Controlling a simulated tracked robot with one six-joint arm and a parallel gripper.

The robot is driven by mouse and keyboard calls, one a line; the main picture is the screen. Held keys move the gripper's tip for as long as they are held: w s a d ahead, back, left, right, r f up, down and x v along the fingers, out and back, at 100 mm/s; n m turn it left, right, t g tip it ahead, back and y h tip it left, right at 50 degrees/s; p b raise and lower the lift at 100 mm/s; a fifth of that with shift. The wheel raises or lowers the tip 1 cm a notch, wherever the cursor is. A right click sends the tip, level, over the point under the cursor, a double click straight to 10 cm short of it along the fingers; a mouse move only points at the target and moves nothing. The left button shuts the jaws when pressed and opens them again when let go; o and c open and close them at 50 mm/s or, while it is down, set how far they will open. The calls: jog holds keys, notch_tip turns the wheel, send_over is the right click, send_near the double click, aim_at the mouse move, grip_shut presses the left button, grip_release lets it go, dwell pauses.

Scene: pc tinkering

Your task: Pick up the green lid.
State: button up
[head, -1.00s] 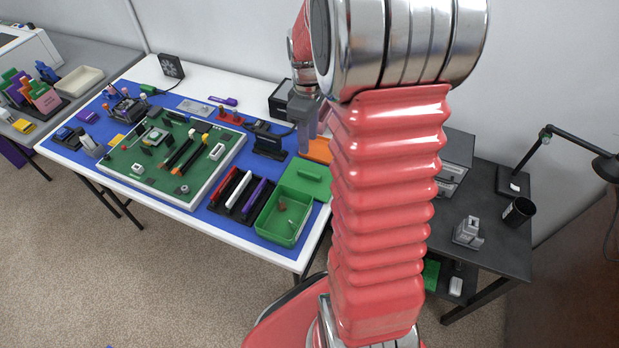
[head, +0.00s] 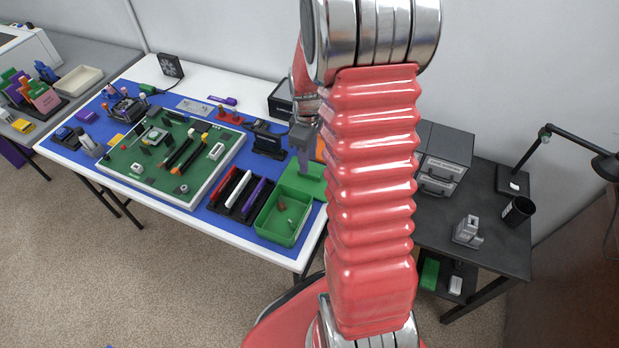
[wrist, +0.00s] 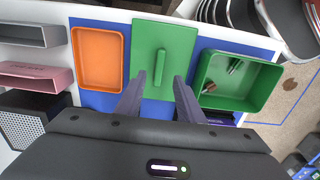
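The green lid (wrist: 176,42) is a flat rectangle with a raised bar handle (wrist: 159,66) along its middle. It lies on the blue mat between an orange tray and a green box. In the head view the lid (head: 311,188) is partly hidden by my gripper and arm. My gripper (wrist: 158,78) is open and empty, its two fingers on either side of the handle's near end in the wrist view. In the head view my gripper (head: 303,160) is over the lid. I cannot tell its exact height above the lid.
The open green box (wrist: 213,96) with small parts inside is right of the lid. The orange tray (wrist: 98,33) is on its left. A pink box (wrist: 37,76) and grey boxes stand farther left. A circuit board (head: 195,185) lies on the table.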

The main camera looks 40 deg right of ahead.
aim_at(309, 176)
jog(key=shift+d+f, duration=0.1)
jog(key=shift+f, duration=2.45)
jog(key=shift+c, duration=0.6)
grip_shut()
